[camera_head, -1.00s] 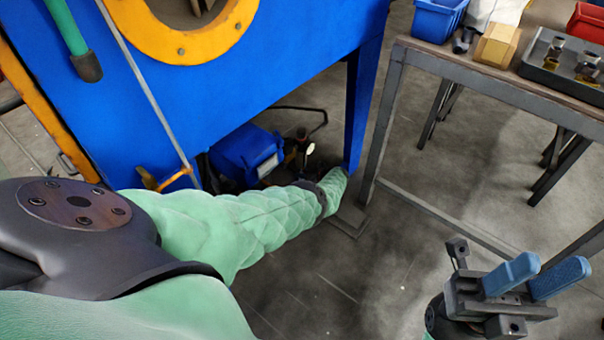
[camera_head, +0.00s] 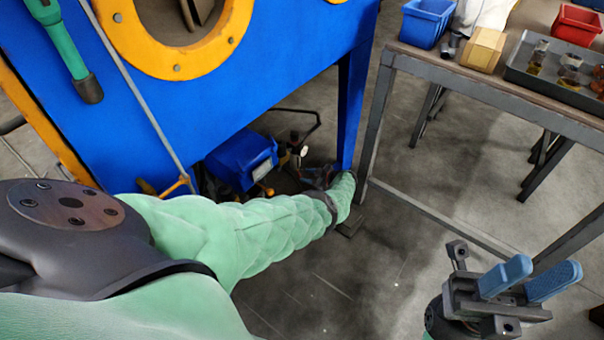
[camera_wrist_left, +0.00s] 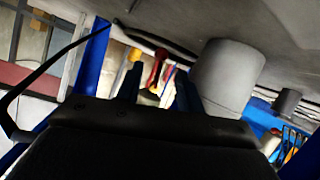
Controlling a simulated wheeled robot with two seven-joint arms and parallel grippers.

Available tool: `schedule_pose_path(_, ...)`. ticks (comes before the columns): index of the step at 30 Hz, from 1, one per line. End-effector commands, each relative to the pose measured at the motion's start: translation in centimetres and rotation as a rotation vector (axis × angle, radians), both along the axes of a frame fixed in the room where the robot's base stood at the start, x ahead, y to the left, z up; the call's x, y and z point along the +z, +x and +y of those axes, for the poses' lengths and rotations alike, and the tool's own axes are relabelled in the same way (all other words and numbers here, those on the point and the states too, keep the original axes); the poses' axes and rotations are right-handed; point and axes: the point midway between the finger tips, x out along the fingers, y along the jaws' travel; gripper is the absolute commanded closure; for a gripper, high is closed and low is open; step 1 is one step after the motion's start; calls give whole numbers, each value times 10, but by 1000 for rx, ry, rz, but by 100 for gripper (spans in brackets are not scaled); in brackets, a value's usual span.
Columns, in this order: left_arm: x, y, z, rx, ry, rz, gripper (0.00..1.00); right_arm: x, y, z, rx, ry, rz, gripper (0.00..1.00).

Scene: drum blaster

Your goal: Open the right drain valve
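The blue cabinet (camera_head: 230,90) with a yellow ring stands at the left, and my left arm reaches down beneath it. My left gripper (camera_head: 318,176) is small and partly hidden at the cabinet's right leg. In the left wrist view its two blue fingers (camera_wrist_left: 158,88) are apart. Beyond them is a red handle-like part (camera_wrist_left: 157,68), beside a yellow part (camera_wrist_left: 134,56); I cannot tell whether either is the right drain valve. No contact with the fingers shows. My right gripper (camera_head: 548,268) is open and empty over the floor at lower right.
A blue unit with a gauge (camera_head: 242,160) sits under the cabinet. A grey cylinder (camera_wrist_left: 228,75) hangs close right of the left fingers. A workbench (camera_head: 480,80) with blue and red bins and a tray stands at upper right. The floor between is clear.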

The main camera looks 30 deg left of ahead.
Motion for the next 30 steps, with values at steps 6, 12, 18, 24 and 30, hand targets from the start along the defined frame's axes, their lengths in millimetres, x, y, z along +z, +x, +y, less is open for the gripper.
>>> schedule_pose_path(6, 3, 0, -7, 0, 0, 0, 63, 0, 1, -1, -8, -8, 4, 63)
schedule_pose_path(12, 3, 0, -7, 0, 0, 0, 67, 2, 1, -1, -9, -2, 0, 63)
schedule_pose_path(18, 13, 0, -7, 0, 0, 0, 71, -10, 30, 11, -7, -44, 126, 63)
schedule_pose_path(24, 39, 0, -7, 0, 0, 0, 71, -89, 113, 41, 5, -195, 558, 63)
schedule_pose_path(30, 60, 0, -7, 0, 0, 0, 71, -216, 165, 60, 28, -349, 1019, 63)
